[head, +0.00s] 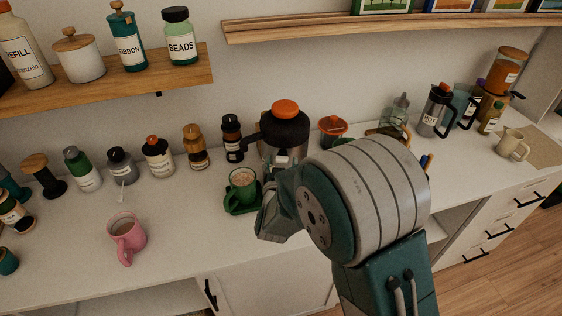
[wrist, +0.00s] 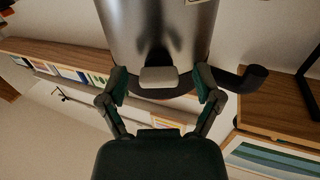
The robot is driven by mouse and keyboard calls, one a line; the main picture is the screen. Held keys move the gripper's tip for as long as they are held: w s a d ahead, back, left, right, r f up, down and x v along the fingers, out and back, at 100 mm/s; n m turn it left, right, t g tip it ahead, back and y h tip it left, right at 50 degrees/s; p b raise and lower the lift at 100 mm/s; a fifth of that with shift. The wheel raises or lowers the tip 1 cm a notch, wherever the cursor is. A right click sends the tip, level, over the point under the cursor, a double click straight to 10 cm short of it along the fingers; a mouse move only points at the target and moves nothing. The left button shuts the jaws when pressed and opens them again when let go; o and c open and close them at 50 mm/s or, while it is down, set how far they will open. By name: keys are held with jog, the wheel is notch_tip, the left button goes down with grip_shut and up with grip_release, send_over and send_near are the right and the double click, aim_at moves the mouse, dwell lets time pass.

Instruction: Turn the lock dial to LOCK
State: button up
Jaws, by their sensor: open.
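A steel pot (head: 284,152) with a black top and an orange knob stands on the counter in the head view. Its steel body also fills the top middle of the wrist view (wrist: 190,25). A pale grey tab (wrist: 158,78) sticks out at the pot's rim and may be the lock dial. It shows small at the pot's front in the head view. No LOCK marking is readable. My gripper (wrist: 162,74) is open, with one finger on each side of the tab and gaps between. In the head view my arm hides most of the gripper.
A pink mug (head: 126,238) is farther left. Labelled jars line the wall behind, and a red-lidded container (head: 332,128) is right of the pot. The front left counter is mostly free.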

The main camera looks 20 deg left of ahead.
jog(key=c, duration=1.1)
jog(key=shift+c, duration=0.2)
jog(key=shift+m, duration=0.3)
jog(key=m, duration=0.3)
jog(key=shift+m, duration=0.3)
jog(key=m, duration=0.4)
jog(key=shift+m, duration=0.3)
jog(key=m, duration=0.4)
jog(key=shift+m, duration=0.3)
jog(key=shift+d+m, duration=0.1)
jog(key=shift+m, duration=2.1)
jog(key=shift+f, duration=0.1)
